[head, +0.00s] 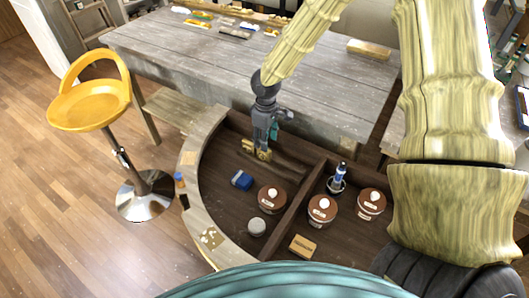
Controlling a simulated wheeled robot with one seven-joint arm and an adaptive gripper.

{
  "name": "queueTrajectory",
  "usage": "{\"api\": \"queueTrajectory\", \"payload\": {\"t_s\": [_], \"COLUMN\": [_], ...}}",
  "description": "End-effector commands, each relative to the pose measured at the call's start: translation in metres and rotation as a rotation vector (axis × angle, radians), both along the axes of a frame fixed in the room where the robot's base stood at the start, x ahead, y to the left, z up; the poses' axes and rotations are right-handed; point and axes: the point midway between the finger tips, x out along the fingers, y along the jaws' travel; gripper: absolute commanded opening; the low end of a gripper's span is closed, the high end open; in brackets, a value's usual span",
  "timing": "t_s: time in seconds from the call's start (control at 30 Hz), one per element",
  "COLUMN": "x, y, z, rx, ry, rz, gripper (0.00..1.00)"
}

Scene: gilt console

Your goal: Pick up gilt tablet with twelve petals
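My gripper (259,147) points down into the dark wooden compartment of the curved console (222,200). A small gold-coloured piece (257,153) shows right at its fingertips. It may be the gilt tablet, but no petals can be made out at this size. The fingers overlap the piece, and I cannot tell whether they are closed on it or only beside it. A dark brown rounded shape (290,166) lies just right of the fingertips.
A blue box (242,180), brown tubs (272,199) and a grey-lidded jar (256,227) stand near the gripper. A divider separates off a blue-white bottle (337,180) and a tan block (302,246). A grey table (230,75) is behind; a yellow stool (90,105) stands left.

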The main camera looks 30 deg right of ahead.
Motion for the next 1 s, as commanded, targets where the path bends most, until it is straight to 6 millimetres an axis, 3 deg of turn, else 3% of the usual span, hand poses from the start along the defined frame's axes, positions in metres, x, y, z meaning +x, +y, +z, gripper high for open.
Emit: {"api": "queueTrajectory", "payload": {"t_s": [0.23,0.43,1.0], "x": [0.009,0.007,0.006], "y": [0.001,0.0,0.0], "z": [-0.023,-0.028,-0.074], "rx": [0.0,0.001,-0.001], "ry": [0.008,0.009,0.008], "rz": [0.001,-0.002,0.0], "gripper": [0.46,0.46,0.46]}}
